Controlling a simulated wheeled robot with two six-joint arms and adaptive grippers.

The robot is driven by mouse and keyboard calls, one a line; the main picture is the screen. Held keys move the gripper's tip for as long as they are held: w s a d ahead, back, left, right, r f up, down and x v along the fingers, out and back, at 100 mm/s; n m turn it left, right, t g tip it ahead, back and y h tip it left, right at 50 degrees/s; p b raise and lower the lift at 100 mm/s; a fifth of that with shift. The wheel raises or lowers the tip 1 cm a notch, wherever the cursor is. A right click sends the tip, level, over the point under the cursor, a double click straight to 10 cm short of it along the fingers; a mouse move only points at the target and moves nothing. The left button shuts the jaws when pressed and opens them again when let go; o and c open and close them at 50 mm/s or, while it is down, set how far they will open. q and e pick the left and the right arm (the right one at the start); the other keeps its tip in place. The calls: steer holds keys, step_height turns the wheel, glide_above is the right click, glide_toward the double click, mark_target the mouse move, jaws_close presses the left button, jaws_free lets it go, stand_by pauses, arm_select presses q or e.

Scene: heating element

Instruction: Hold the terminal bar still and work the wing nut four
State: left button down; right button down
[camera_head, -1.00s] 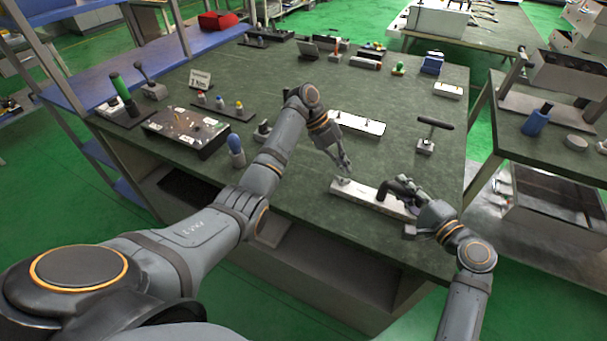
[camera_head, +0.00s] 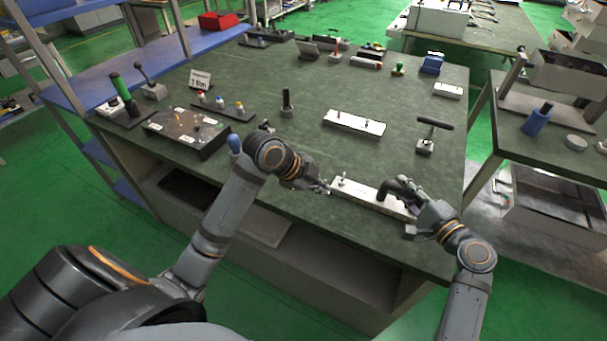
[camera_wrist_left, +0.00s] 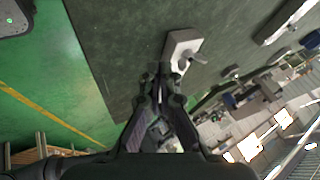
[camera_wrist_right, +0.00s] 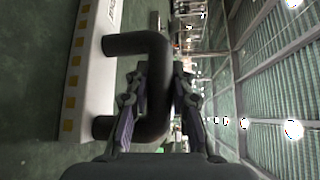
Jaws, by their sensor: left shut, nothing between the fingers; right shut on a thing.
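The terminal bar (camera_head: 358,194) is a long white block near the table's front edge. A small metal wing nut (camera_head: 343,176) stands at its left end; it also shows in the left wrist view (camera_wrist_left: 194,55). My left gripper (camera_head: 327,187) is shut and empty, low beside that end, with its fingertips (camera_wrist_left: 161,70) just short of the block in its wrist view. A black U-shaped handle (camera_wrist_right: 140,43) rises from the bar's right part. My right gripper (camera_wrist_right: 157,80) is shut on this handle. In the head view the right gripper (camera_head: 412,192) partly hides the bar's right end.
Another white bar with studs (camera_head: 340,117) lies behind. A black T-handle (camera_head: 434,123), an upright dark peg (camera_head: 287,103) and a panel box (camera_head: 205,142) stand around it. A small sign (camera_head: 200,79) stands at the back left. Green tabletop between them is clear.

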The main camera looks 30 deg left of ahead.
arm_select(q)
steer(key=v, duration=0.8)
steer(key=c, duration=1.7)
jaws_free()
steer(key=o, duration=0.4)
steer(key=n, duration=0.2)
steer(key=w+d+n+t, duration=0.1)
steer(key=shift+d+f+n, duration=0.1)
steer(key=shift+d+n, duration=0.25)
steer(key=shift+n, duration=0.05)
steer(key=n+t+y, duration=0.2)
steer(key=n, duration=0.7)
glide_toward(342, 181)
steer(key=x, duration=0.7)
steer(key=shift+w+f, duration=0.1)
